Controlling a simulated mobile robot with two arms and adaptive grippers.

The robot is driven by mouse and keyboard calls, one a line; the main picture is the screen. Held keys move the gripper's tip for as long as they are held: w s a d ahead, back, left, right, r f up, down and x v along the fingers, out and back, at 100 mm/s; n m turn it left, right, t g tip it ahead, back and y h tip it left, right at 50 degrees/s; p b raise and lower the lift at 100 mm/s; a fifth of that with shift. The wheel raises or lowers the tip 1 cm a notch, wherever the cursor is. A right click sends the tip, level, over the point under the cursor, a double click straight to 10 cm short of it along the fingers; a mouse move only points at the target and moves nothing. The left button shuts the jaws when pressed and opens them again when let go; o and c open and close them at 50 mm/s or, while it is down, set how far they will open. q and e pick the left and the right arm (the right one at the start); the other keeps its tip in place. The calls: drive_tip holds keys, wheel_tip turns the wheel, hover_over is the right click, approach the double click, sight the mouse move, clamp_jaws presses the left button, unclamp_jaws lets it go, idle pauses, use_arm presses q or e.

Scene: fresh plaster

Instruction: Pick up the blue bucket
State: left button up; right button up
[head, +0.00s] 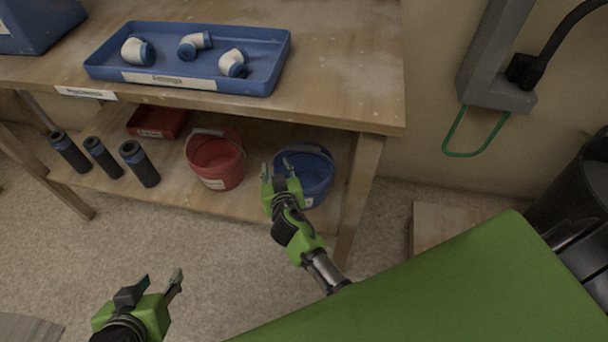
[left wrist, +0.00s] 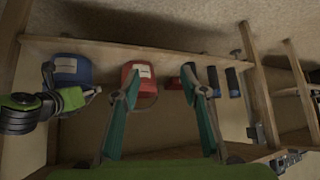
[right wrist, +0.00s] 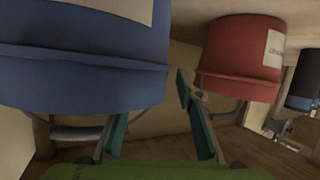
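The blue bucket (head: 314,172) stands on the lower shelf of the wooden bench, near its right end. My right gripper (head: 277,168) is at the bucket's front left side, with its fingers apart and nothing between them. In the right wrist view the blue bucket (right wrist: 85,65) looks upside down and fills the upper left, its handle hanging by the left finger; whether they touch I cannot tell. My left gripper (head: 157,283) is open and empty over the floor in front of the bench. The left wrist view shows the blue bucket (left wrist: 72,68) beside my right arm.
A red bucket (head: 215,162) stands just left of the blue one. Farther left are a red bin (head: 157,121) and several dark cylinders (head: 103,157). The benchtop with a blue tray (head: 190,86) overhangs the shelf. A bench leg (head: 358,190) stands right of the blue bucket.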

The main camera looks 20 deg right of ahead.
clamp_jaws()
drive_tip(key=shift+r, duration=0.1)
idle(0.3)
